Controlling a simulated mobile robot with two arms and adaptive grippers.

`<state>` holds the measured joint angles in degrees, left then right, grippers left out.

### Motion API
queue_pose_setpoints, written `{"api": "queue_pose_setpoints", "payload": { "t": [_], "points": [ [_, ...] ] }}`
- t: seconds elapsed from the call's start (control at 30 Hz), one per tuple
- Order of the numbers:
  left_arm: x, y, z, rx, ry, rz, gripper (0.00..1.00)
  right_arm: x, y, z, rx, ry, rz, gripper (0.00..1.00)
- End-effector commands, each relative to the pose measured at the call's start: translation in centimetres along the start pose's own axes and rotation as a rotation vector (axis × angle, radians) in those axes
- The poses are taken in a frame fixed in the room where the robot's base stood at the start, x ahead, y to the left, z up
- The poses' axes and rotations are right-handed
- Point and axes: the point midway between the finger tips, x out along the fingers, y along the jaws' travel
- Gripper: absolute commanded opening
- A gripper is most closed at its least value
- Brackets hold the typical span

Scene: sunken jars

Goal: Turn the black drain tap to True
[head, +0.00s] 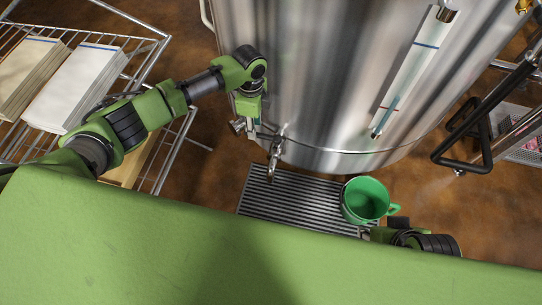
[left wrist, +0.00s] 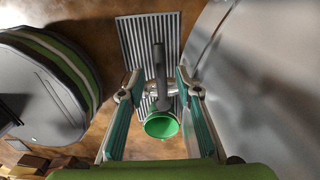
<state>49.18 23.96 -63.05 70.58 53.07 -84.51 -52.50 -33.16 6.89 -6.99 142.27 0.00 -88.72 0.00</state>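The tap (head: 276,153) sticks out from the lower front of the steel tank, above a ribbed drip tray. In the left wrist view its dark, narrow lever (left wrist: 159,75) shows between the fingers, with a silver cross part behind it. My left gripper (head: 249,128) points down beside the tank, just left of the tap in the head view. In the left wrist view its two teal-padded fingers (left wrist: 160,98) are spread apart, one on each side of the tap, with no clear contact. My right gripper (head: 376,234) is beside the green mug's handle, its fingers mostly hidden.
The green mug (head: 366,201) stands upright at the right end of the drip tray (head: 290,200). The steel tank (head: 330,70) fills the back, with a sight gauge (head: 410,75). A wire rack (head: 140,45) holding boxes stands left. A black-handled cart (head: 470,155) is right.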

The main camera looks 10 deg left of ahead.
Motion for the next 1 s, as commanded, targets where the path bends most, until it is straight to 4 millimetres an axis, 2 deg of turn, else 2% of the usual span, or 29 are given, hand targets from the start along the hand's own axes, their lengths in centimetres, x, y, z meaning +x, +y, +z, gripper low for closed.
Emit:
{"api": "queue_pose_setpoints", "payload": {
  "t": [0.47,1.0],
  "points": [
    [1.0,-0.1,0.0,-0.001,0.001,-0.002,0.31,0.1,-0.9,-8.1,-0.01,0.317,-0.017,0.31],
    [2.3,-0.1,0.0,-0.001,0.001,-0.003,0.31,-2.5,-2.0,-16.1,-0.016,0.672,-0.037,0.31]
  ]
}}
